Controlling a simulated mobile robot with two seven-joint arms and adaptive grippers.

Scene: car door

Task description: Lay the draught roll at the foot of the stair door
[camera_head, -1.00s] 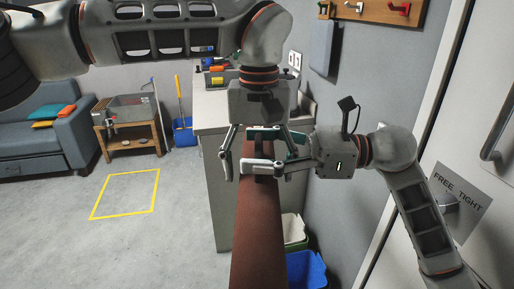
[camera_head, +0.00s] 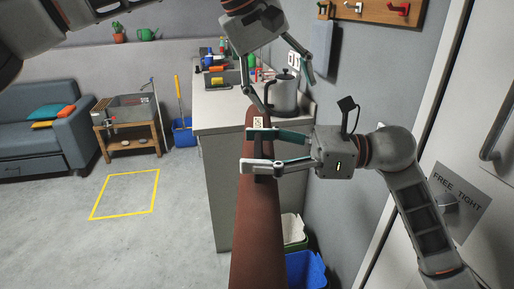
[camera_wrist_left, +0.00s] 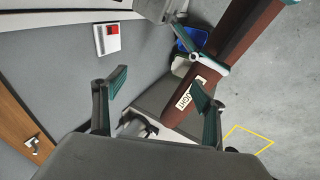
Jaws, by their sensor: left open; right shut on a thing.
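The draught roll (camera_head: 260,220) is a long brown roll, upright in the head view, with a pale label near its top end. It crosses the left wrist view (camera_wrist_left: 232,40) diagonally. My right gripper (camera_head: 252,150) is shut on the roll near its labelled end. My left gripper (camera_head: 287,96) is open and empty above the roll's top end, apart from it; its spread fingers show in the left wrist view (camera_wrist_left: 163,106). A pale door (camera_head: 460,130) with a sign "FREE TIGHT" stands at the right. Its foot is out of view.
A counter (camera_head: 215,112) with a metal kettle (camera_head: 284,92) and small items stands behind the roll. A blue bin (camera_head: 305,268) and a white-green bin (camera_head: 294,230) are beside it. A yellow floor square (camera_head: 125,193) and open floor lie left.

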